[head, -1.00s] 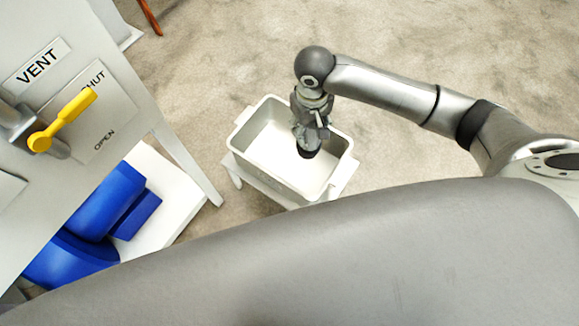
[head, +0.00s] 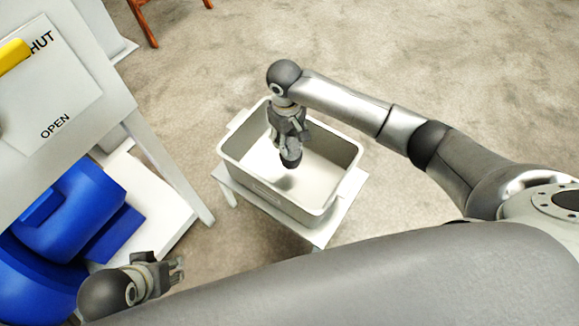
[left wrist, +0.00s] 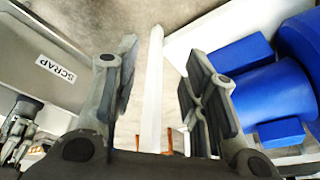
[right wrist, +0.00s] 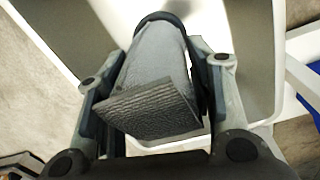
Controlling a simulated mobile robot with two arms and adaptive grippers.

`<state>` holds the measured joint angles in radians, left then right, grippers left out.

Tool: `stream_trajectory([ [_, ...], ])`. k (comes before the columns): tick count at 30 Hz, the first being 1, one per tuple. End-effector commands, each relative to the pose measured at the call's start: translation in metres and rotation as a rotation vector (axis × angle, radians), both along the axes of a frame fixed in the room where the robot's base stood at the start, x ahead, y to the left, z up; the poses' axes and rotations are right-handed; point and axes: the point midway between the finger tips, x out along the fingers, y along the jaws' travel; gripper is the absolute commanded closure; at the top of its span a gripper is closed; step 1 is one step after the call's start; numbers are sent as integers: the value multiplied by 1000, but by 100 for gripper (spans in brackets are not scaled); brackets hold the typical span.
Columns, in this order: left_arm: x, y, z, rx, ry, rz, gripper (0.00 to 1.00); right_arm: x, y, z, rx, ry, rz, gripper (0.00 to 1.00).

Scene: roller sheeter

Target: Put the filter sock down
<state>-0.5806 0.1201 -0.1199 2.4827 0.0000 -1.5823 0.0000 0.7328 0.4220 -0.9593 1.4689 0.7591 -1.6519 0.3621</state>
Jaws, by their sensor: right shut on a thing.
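The filter sock (right wrist: 160,65) is a grey fabric tube with a dark ring at its far end and a flat, creased near end. My right gripper (right wrist: 150,95) is shut on it, one finger on each side. In the head view my right gripper (head: 289,135) points down over the white bin (head: 332,205), and the sock's dark end (head: 290,160) hangs over or inside its opening. I cannot tell how far the sock is from the bin floor. My left gripper (head: 176,270) is open and empty at the lower left; its spread fingers show in the left wrist view (left wrist: 163,75).
The bin stands on a small white stand (head: 335,222); its side reads SCRAP (left wrist: 56,69). A grey panel (head: 62,100) with SHUT and OPEN marks and a yellow handle is at the left, above a blue machine (head: 75,205). Carpet is clear behind the bin.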

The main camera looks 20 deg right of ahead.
Motion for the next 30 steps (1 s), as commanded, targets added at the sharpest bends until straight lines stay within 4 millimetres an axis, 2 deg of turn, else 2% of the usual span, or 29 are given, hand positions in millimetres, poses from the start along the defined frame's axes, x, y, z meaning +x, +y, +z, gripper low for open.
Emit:
stream_trajectory([
  [1,1,0,-9,-1,-4,0,60,-1,0,-17,-3,3,0,90],
  [4,14,-4,-12,-13,-63,-5,60,-1,0,-38,-2,2,-1,90],
  [7,30,-9,-5,-26,-131,-11,60,0,0,-41,0,0,-1,90],
  [14,49,-15,1,-45,-222,-19,60,-1,0,-51,0,1,-1,90],
  [21,90,-28,20,-90,-431,-34,60,-1,0,-74,0,1,-1,90],
  [24,100,-32,28,-104,-495,-38,60,-1,0,-80,0,1,-1,90],
  [30,107,-34,34,-112,-532,-41,60,-1,0,-82,0,0,-1,90],
])
